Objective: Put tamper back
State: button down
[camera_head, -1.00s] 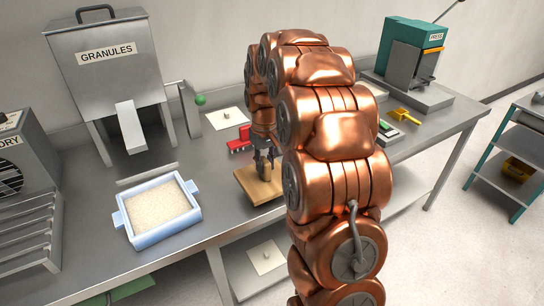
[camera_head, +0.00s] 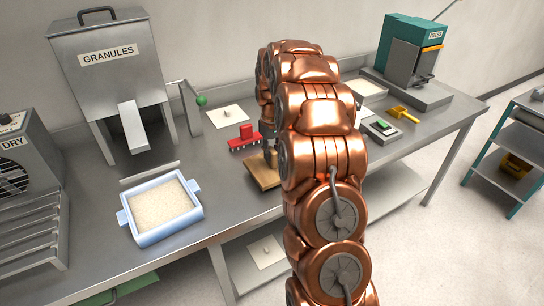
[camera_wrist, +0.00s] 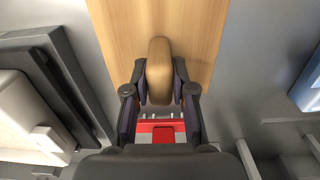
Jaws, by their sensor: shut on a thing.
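The tamper shows as a tan wooden handle (camera_wrist: 159,75) between my fingers, over a light wooden plate (camera_wrist: 195,20) that also shows in the head view (camera_head: 259,177). My gripper (camera_wrist: 160,88) is shut on the handle; in the head view my gripper (camera_head: 270,155) is partly hidden by my arm. The plate is over the bench, right of the blue tray and in front of the red toothed tool. I cannot tell whether the plate touches the bench.
A red toothed tool (camera_head: 245,139) lies just behind the plate. The blue tray (camera_head: 160,238) of granules stands left. A white square sheet (camera_head: 228,117) lies behind. A teal press (camera_head: 414,50) and yellow tool (camera_head: 404,114) are at right. Bare bench lies between tray and plate.

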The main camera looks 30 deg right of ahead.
jog(key=shift+f+p, duration=0.4)
jog(key=shift+f, duration=0.75)
jog(key=shift+f, duration=0.15)
jog(key=c, duration=1)
grip_release()
jog(key=shift+o, duration=0.2)
